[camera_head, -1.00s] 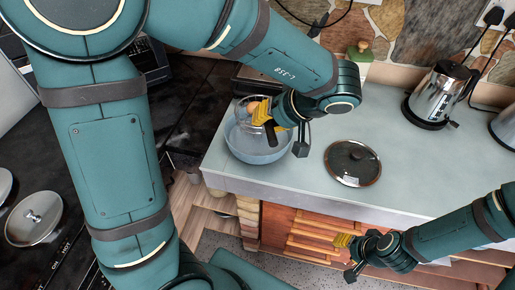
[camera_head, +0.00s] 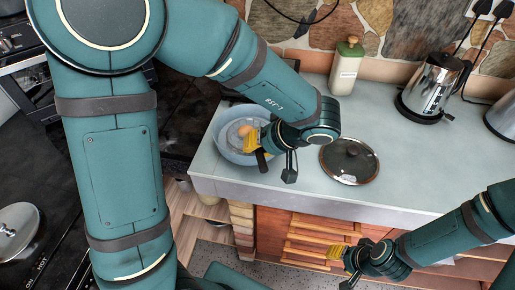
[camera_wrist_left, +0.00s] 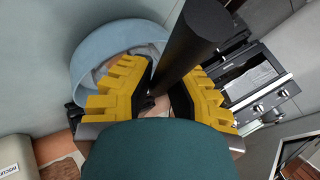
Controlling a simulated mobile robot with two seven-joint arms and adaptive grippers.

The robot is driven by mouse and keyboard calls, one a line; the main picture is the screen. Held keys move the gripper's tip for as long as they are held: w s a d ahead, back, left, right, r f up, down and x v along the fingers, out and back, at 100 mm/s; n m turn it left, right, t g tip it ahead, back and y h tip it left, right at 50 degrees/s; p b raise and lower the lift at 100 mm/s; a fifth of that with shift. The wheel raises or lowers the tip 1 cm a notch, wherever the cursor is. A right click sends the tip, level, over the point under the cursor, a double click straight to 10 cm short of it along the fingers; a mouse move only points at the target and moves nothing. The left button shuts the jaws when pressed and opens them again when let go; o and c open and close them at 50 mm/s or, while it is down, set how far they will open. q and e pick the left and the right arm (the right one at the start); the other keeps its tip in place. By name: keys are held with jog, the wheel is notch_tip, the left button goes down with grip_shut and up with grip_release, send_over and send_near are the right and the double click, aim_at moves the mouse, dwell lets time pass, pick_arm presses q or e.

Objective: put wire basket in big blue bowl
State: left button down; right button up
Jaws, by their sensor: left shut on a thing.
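The big blue bowl (camera_head: 226,153) stands at the left end of the counter; its rim also shows in the left wrist view (camera_wrist_left: 84,72). My left gripper (camera_head: 256,145) is at the bowl's right side, shut on the black handle of the wire basket (camera_head: 236,131). The handle (camera_wrist_left: 188,48) runs up between the yellow fingers in the left wrist view. The basket's pale round body, with an orange-brown round thing in it, overlaps the bowl's inside; I cannot tell whether it touches the bottom. My right gripper (camera_head: 341,252) is low, in front of the drawers, away from the bowl.
A glass lid with a dark knob (camera_head: 349,161) lies on the counter right of my left gripper. The counter is clear between lid and kettle.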

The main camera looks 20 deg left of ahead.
pick_arm(q)
jog(key=shift+r, duration=0.1)
jog(key=c, duration=1.1)
grip_release()
jog(key=shift+o, duration=0.2)
jog(key=shift+d+r, duration=0.15)
jog(key=p+v, duration=0.3)
jog(key=v, duration=0.8)
jog(key=shift+r+p, duration=0.25)
jog(key=shift+p, duration=0.15)
jog(key=shift+s+d, duration=0.2)
